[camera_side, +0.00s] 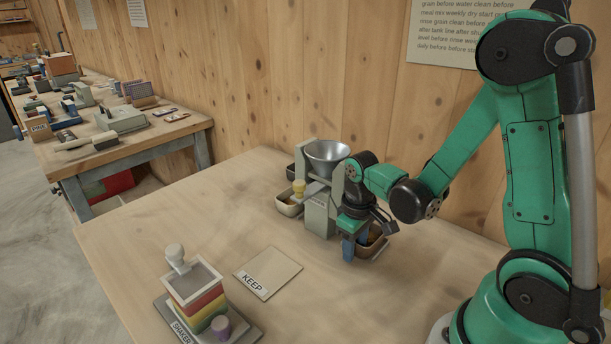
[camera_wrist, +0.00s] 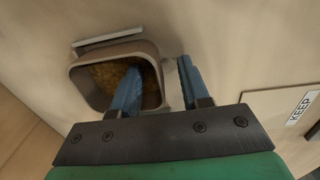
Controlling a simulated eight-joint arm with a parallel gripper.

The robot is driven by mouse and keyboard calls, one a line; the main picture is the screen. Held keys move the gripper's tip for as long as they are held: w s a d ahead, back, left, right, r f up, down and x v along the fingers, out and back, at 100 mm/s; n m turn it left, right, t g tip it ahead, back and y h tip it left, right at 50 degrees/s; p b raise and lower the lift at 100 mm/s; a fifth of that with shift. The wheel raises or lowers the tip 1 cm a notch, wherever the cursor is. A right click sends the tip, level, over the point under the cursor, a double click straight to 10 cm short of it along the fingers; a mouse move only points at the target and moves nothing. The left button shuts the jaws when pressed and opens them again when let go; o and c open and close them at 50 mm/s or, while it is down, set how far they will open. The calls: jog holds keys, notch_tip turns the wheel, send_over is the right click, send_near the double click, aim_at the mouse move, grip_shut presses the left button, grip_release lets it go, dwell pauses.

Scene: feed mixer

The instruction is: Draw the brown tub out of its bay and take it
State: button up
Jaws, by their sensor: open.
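The brown tub (camera_side: 374,243) sits at the right side of the feed mixer (camera_side: 319,208), partly hidden behind my gripper in the side view. In the wrist view the brown tub (camera_wrist: 82,86) is open-topped and holds a golden-brown grainy feed. My gripper (camera_side: 354,250) is at the tub with its blue fingers pointing down. In the wrist view my gripper (camera_wrist: 158,82) is open. One finger is over or inside the tub's opening and the other is outside its right wall, so the wall lies between them. I cannot tell whether either finger touches it.
A KEEP card (camera_side: 267,272) lies on the bare table in front. A shaker stack (camera_side: 197,297) stands at the front left. A wooden wall runs behind.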

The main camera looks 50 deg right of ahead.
aim_at(321, 289)
grip_shut()
jog(key=shift+a, duration=0.1)
jog(key=shift+a, duration=4.95)
grip_release()
jog(key=shift+r, duration=0.1)
jog(key=shift+a+r, duration=0.1)
jog(key=shift+r, duration=2.6)
